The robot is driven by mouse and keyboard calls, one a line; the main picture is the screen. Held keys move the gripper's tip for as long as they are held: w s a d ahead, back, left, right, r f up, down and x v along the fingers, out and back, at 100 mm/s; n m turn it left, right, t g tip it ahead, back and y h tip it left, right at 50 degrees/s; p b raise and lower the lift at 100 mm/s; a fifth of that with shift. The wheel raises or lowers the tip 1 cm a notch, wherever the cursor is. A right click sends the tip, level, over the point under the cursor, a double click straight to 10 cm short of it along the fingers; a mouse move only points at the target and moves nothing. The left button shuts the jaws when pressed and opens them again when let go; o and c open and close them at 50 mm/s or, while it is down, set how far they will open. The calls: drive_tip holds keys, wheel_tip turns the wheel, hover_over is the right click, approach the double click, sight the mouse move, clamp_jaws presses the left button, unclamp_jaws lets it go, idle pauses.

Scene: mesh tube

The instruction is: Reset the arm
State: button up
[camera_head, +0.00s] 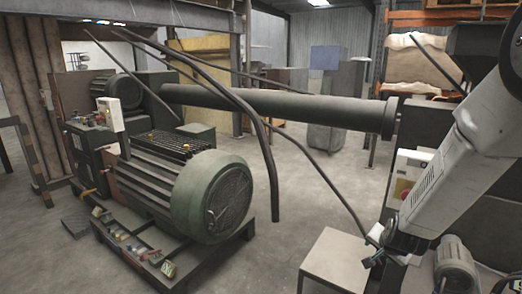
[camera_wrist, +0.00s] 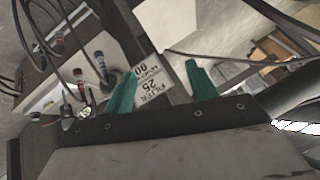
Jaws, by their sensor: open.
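My gripper (camera_head: 372,256) is at the lower right of the head view, at the end of my white arm, which slopes down from the upper right. It is beside a pale box-like stand (camera_head: 335,258). In the wrist view my gripper (camera_wrist: 160,82) shows two green fingers, spread apart with nothing between them. Behind the fingers is a white label (camera_wrist: 155,85) with black print, seen upside down. I cannot tell how far the label is from the fingertips.
A large green motor (camera_head: 190,190) stands on a frame at the left. A long dark tube (camera_head: 270,103) runs across to the right, with dark hoses hanging near it. A control box with a red button (camera_head: 403,187) is behind my arm. Open floor lies in the middle.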

drive_tip(key=s+a+r+n+g, duration=0.2)
drive_tip(key=s+r+n, duration=0.1)
drive_tip(key=s+r, duration=0.4)
drive_tip(key=s+a+r+n+g+y, duration=0.1)
drive_tip(key=s+r, duration=0.6)
drive_tip(key=s, duration=0.7)
drive_tip(key=s+a+r+n+g, duration=0.3)
drive_tip(key=s+a+r+n, duration=0.2)
drive_tip(key=s, duration=0.6)
wheel_tip(320, 180, up, 2)
drive_tip(key=shift+a+r+n+y, duration=0.2)
drive_tip(key=shift+r+n+y, duration=0.1)
drive_tip(key=shift+y, duration=0.1)
drive_tip(key=shift+s, duration=0.1)
